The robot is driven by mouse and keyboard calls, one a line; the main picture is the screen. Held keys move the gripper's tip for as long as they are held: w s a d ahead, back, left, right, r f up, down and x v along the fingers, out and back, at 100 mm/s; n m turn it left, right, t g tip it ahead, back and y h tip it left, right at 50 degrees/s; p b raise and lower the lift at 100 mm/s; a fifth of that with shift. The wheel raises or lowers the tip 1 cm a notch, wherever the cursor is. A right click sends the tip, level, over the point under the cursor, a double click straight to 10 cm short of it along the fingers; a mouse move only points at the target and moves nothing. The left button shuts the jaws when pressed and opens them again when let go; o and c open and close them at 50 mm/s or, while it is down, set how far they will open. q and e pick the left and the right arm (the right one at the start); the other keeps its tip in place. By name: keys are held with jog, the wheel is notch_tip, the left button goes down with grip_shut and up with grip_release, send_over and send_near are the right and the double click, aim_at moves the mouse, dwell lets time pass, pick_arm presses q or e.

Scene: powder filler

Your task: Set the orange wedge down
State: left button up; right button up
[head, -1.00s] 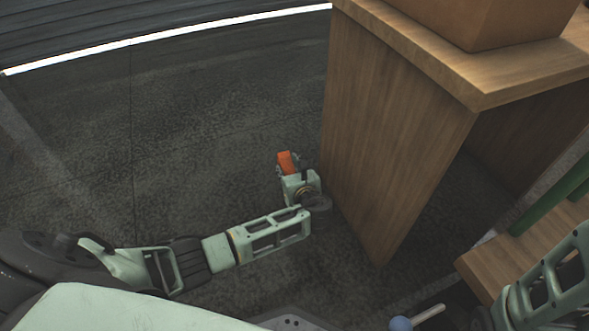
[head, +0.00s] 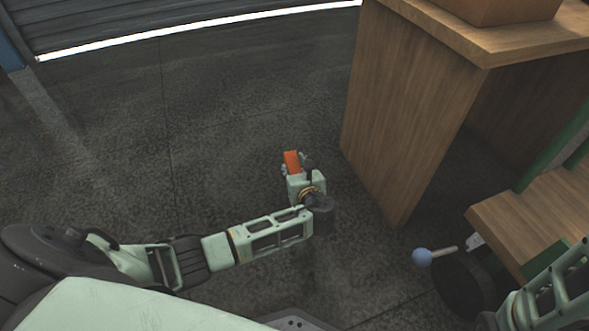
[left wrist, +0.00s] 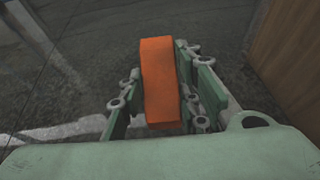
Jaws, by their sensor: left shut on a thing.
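The orange wedge (head: 292,161) is held in my left gripper (head: 291,167), out over the dark floor to the left of the wooden table. In the left wrist view the orange wedge (left wrist: 160,82) stands between the green fingers of the left gripper (left wrist: 161,88), which is shut on it.
A wooden table (head: 400,120) with a wooden box (head: 500,8) on top stands at the upper right. A wooden seat (head: 535,225) with green parts is at the right. The dark floor (head: 220,120) on the left is clear.

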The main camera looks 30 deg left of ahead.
pick_arm(q)
jog(key=shift+r, duration=0.1)
jog(key=shift+s+d+r+m+t+h, duration=0.3)
jog(key=shift+r+m+h, duration=0.1)
jog(key=shift+r+m, duration=0.1)
jog(key=s+d+r+m+g+h, duration=0.1)
jog(key=s+d+r+m+h, duration=0.2)
jog(key=s+r+m+h, duration=0.45)
jog(key=s+d+r+m+g+h, duration=0.1)
jog(key=s+d+r+m+h, duration=0.3)
jog(key=r, duration=0.7)
jog(key=s+d+r+m+g+h, duration=0.1)
jog(key=s+d+r+m+h, duration=0.1)
jog(key=s+r+m+h, duration=0.55)
jog(key=s+d+r+m+g+h, duration=0.1)
jog(key=s+d+r+m+g, duration=0.1)
jog(key=d, duration=0.3)
jog(key=s+d+r+m+g+h, duration=0.2)
jog(key=s+d+r+m+g, duration=0.1)
jog(key=d+r+g, duration=0.1)
jog(key=shift+s+d+r+g, duration=0.3)
jog(key=shift+d+r, duration=0.45)
jog(key=shift+d, duration=0.3)
